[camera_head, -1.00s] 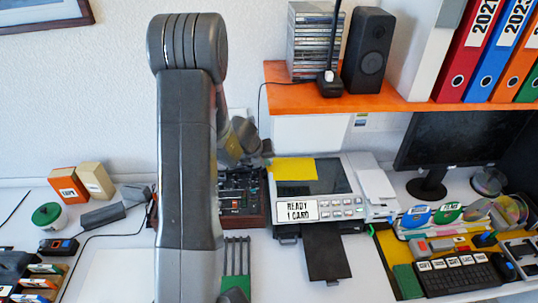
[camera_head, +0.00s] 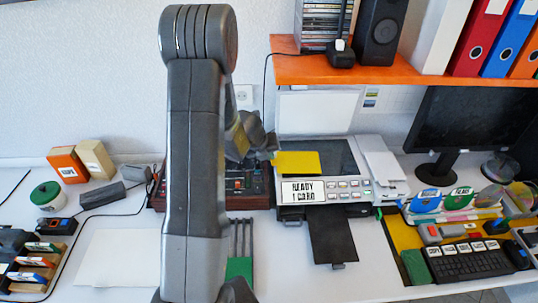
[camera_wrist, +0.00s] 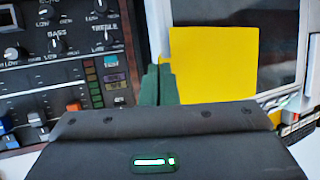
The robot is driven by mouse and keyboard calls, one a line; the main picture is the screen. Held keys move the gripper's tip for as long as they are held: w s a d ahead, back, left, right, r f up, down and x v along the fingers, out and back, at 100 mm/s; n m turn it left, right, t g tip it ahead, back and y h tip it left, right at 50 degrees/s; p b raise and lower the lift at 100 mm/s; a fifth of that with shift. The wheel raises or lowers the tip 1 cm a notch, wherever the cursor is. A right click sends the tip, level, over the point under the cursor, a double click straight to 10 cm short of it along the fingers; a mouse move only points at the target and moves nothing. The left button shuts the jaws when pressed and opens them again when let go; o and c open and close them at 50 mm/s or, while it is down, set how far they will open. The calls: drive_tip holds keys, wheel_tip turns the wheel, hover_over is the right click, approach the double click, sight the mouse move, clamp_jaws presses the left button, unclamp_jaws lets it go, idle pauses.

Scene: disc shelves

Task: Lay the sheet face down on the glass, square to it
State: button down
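The yellow sheet (camera_head: 297,162) is over the front left part of the dark scanner glass (camera_head: 338,154), its left edge a little past the glass. I cannot tell whether it touches the glass. It also shows in the wrist view (camera_wrist: 212,62), with its plain yellow side up; the side below is hidden. My gripper (camera_wrist: 160,84) has its dark green fingers together at the sheet's near left edge and appears shut on it. In the head view my arm partly hides the gripper. The scanner (camera_head: 325,190) has its white lid (camera_head: 315,112) raised behind the glass and its panel reads "READY 1 CARD".
A mixer with knobs and sliders (camera_wrist: 60,60) stands just left of the scanner. An orange shelf (camera_head: 360,74) with discs and a speaker (camera_head: 377,36) hangs above. A black tray (camera_head: 332,236) juts forward from the scanner. A monitor (camera_head: 465,125) stands at right.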

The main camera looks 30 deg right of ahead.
drive_tip(key=shift+f+b, duration=0.55)
drive_tip(key=shift+f, duration=0.05)
drive_tip(key=c, duration=1.6)
unclamp_jaws()
drive_tip(key=shift+r, duration=0.1)
drive_tip(key=p+v, duration=0.4)
drive_tip(key=v, duration=0.9)
drive_tip(key=shift+s+a+r, duration=0.15)
drive_tip(key=shift+a+r, duration=0.1)
drive_tip(key=shift+r, duration=0.05)
drive_tip(key=b+x, duration=0.3)
drive_tip(key=x, duration=1)
drive_tip(key=shift+d, duration=0.25)
